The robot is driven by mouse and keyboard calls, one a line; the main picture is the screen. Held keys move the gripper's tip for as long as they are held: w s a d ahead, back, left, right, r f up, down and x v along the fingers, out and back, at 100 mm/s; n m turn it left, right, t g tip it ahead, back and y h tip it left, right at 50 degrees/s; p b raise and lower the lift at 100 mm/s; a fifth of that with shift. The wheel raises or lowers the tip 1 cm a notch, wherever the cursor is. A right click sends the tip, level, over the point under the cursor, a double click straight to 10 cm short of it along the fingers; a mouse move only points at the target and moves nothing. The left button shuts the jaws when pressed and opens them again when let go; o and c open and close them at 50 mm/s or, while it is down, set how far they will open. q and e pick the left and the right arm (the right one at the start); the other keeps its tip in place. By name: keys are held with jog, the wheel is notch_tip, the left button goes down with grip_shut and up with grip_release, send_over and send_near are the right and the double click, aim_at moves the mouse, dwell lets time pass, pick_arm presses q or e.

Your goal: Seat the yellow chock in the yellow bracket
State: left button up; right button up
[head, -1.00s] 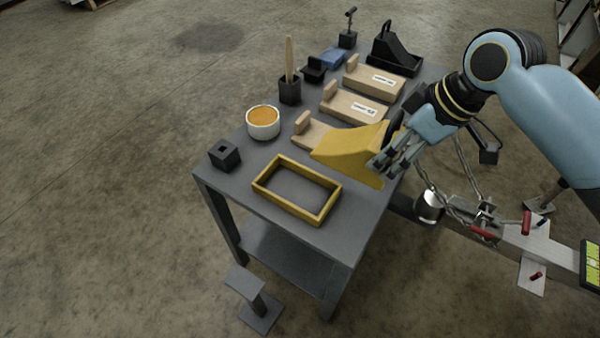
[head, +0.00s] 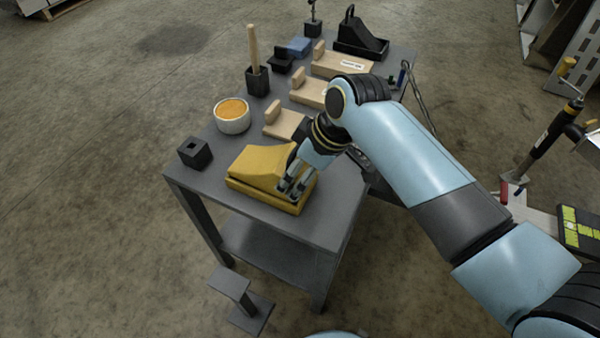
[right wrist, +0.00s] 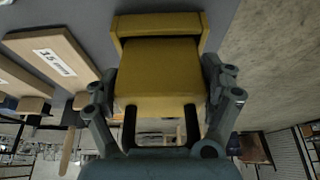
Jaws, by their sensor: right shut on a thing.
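The yellow chock (head: 258,161) is a wedge with a sloped top. In the head view it is over the yellow bracket (head: 262,200), a shallow rectangular frame on the grey table, and roughly lined up with it. The bracket's near rim shows below the chock; I cannot tell whether the chock is fully down inside it. My right gripper (head: 291,189) is shut on the chock at its right end. In the right wrist view the chock (right wrist: 160,72) is between the fingers, with part of the bracket (right wrist: 160,23) beyond it. My left gripper is not in view.
The grey table (head: 335,215) holds a white pot (head: 232,121) with orange contents, a small black block (head: 194,152), a black holder (head: 257,82) with a wooden stick, and several wooden chocks (head: 284,122). A black chock (head: 362,37) stands at the far end.

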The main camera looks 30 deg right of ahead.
jog(key=shift+s+f, duration=0.15)
jog(key=shift+f, duration=0.2)
jog(key=o, duration=1.3)
jog(key=shift+f, duration=0.1)
jog(key=shift+c, duration=0.2)
jog(key=shift+o, duration=1.4)
jog(key=shift+w+r, duration=0.2)
jog(key=shift+r, duration=0.35)
jog(key=p+v, duration=0.3)
jog(key=v, duration=0.8)
jog(key=shift+s, duration=0.15)
